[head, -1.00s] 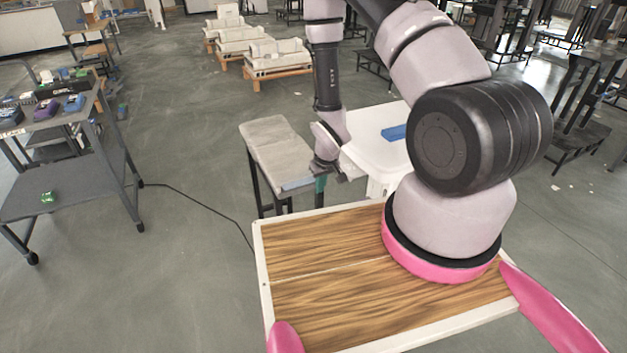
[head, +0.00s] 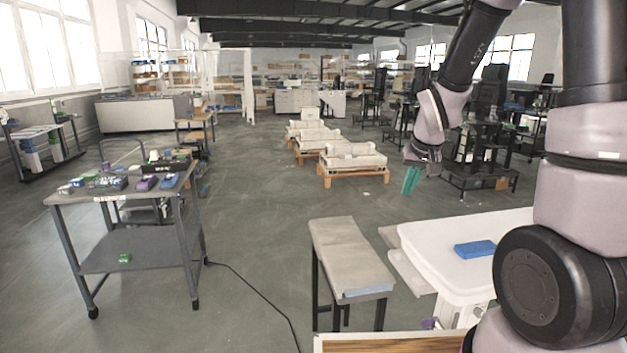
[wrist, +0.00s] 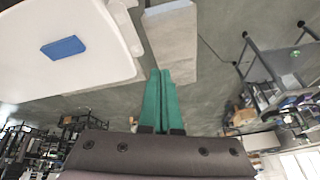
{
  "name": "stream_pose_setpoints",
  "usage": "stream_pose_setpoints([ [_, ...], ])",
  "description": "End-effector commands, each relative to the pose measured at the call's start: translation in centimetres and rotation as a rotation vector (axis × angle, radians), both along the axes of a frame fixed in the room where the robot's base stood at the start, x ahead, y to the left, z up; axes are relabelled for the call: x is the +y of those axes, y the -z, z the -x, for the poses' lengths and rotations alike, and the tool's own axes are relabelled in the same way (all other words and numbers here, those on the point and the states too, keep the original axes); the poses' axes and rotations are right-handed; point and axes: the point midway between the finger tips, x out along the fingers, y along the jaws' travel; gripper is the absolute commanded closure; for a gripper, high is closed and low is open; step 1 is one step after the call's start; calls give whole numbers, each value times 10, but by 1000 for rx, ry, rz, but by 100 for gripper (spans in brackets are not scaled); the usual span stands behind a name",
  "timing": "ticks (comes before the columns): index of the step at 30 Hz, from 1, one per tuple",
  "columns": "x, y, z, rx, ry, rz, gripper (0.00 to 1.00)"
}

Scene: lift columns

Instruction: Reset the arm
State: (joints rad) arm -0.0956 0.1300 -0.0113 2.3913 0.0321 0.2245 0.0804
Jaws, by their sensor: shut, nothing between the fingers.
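My arm rises at the right of the head view, with its forearm angled down to the left. My gripper (head: 411,180) hangs in the air beyond the white table and the grey bench, its green fingers pointing down. In the wrist view the two green fingers (wrist: 161,75) lie together, shut with nothing between them. The gripper touches nothing.
A white table (head: 430,240) with a blue block (head: 475,249) stands beside a grey bench (head: 345,250). A dark cart (head: 130,195) with small items is at left. Pale machine parts on wooden pallets (head: 353,170) stand farther back. Open floor lies between.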

Motion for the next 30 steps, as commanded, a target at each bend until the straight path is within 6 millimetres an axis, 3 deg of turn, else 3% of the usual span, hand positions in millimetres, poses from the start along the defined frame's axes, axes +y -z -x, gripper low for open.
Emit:
stream_pose_setpoints([
  [1, -3, -26, 8, -23, 19, -15, 100],
  [6, -8, -92, 47, -63, 74, -67, 100],
  [15, -9, -177, 137, -132, 146, -169, 100],
  [22, -5, -203, 186, -162, 169, -224, 100],
  [30, -4, -206, 196, -164, 172, -235, 100],
])
